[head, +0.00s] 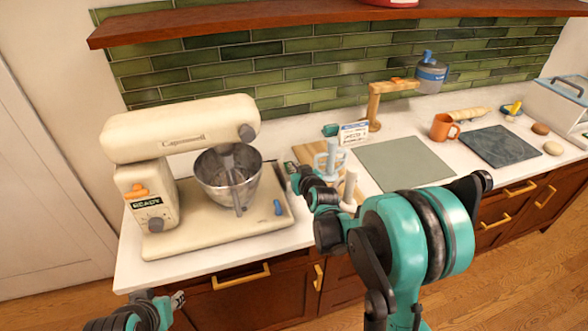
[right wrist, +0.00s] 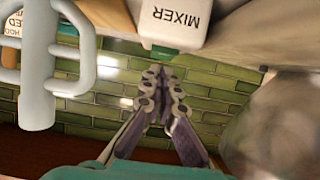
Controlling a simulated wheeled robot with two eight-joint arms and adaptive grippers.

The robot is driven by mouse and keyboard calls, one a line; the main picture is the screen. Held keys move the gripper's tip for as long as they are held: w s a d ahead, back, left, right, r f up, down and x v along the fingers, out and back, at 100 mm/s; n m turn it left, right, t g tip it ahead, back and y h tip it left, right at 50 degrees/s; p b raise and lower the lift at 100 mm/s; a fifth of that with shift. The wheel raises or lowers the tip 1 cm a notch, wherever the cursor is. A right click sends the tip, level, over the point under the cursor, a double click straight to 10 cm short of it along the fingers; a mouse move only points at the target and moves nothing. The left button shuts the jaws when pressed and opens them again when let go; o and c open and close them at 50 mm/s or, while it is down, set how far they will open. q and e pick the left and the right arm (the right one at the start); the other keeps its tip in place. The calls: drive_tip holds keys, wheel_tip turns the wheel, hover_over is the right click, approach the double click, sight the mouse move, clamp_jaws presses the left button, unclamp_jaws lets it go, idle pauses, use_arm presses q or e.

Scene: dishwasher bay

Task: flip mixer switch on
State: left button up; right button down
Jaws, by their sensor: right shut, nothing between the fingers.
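The cream stand mixer (head: 180,135) stands on the left of the counter with a steel bowl (head: 228,182). It has an orange lever (head: 137,191), a READY plate (head: 146,204), a grey knob (head: 155,224) and a blue tab (head: 277,207) on its base. I cannot tell which is the switch. My right gripper (head: 292,178) is just right of the bowl, apart from the lever. In the right wrist view it (right wrist: 162,78) is shut and empty, near a white block marked MIXER (right wrist: 175,20). My left gripper (head: 178,298) is at the lower left, below the counter edge; its jaws are unclear.
A pale blue handled piece (head: 330,160) stands close right of my right gripper; it fills the left of the right wrist view (right wrist: 40,65). A wooden stand (head: 374,105), green mat (head: 403,162), orange mug (head: 443,127) and dark slab (head: 500,146) lie farther right.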

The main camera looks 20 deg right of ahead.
drive_tip(key=shift+r, duration=0.15)
wheel_tip(320, 180, up, 4)
drive_tip(key=p, duration=0.3)
drive_tip(key=shift+s+r, duration=0.1)
drive_tip(key=shift+r, duration=0.15)
drive_tip(key=s+p, duration=0.1)
drive_tip(key=s, duration=0.9)
drive_tip(key=shift+d+r+p, duration=0.2)
drive_tip(key=shift+r+p, duration=0.1)
drive_tip(key=shift+s, duration=0.15)
drive_tip(key=s+a+g+b, duration=0.1)
drive_tip(key=s+g, duration=0.2)
drive_tip(key=s, duration=0.9)
drive_tip(key=s+a+f+g, duration=0.1)
drive_tip(key=s+a+g, duration=0.1)
drive_tip(key=s, duration=1.1)
drive_tip(key=shift+s+f+g+b, duration=0.15)
drive_tip(key=shift+f+g+b, duration=0.2)
drive_tip(key=shift+g, duration=0.55)
